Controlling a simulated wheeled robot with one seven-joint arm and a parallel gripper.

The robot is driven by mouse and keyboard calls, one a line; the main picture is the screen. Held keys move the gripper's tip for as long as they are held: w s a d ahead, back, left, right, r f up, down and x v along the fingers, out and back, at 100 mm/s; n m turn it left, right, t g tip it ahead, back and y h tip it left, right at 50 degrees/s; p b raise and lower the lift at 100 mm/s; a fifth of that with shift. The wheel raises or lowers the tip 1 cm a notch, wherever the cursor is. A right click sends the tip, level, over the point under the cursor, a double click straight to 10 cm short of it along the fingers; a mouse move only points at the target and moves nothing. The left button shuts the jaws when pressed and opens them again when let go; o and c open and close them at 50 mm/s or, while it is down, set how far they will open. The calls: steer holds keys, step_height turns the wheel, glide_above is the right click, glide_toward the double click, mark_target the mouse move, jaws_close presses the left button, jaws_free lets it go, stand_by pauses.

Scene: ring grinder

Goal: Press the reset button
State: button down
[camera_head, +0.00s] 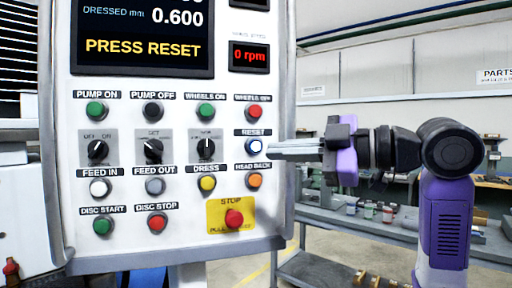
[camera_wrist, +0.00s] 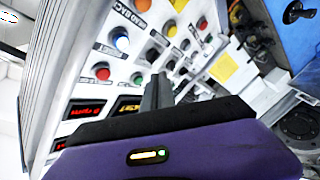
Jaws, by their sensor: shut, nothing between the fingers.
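The reset button (camera_head: 254,146) is a round pale, blue-white button below the RESET label, near the right edge of the white control panel. My gripper (camera_head: 270,150) is shut and empty. Its thin grey fingers point left at the panel, with their tips just right of the button in the head view. I cannot tell whether they touch it. The screen (camera_head: 142,38) reads PRESS RESET.
Close around are the red wheels button (camera_head: 254,112) above, the orange head back button (camera_head: 255,181) below, and a black rotary knob (camera_head: 206,149) to the left. The red stop button (camera_head: 234,218) sits lower on a yellow plate. A workbench (camera_head: 385,228) stands behind my arm.

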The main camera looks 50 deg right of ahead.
steer(key=w+d, duration=0.4)
steer(key=w, duration=0.3)
steer(key=shift+d, duration=0.15)
steer(key=shift+w, duration=0.15)
stand_by(1.9)
steer(key=shift+w+d, duration=0.2)
steer(key=shift+w, duration=0.1)
steer(key=shift+w+d, duration=0.3)
steer(key=shift+w, duration=0.15)
stand_by(0.9)
steer(key=shift+s, duration=0.1)
steer(key=shift+s+a, duration=0.5)
steer(key=shift+s, duration=0.2)
steer(key=shift+s+a, duration=0.45)
steer(key=shift+s, duration=0.25)
steer(key=shift+s+a, duration=0.4)
steer(key=shift+s, duration=0.35)
steer(key=shift+s+a, duration=0.45)
steer(key=shift+s, duration=0.25)
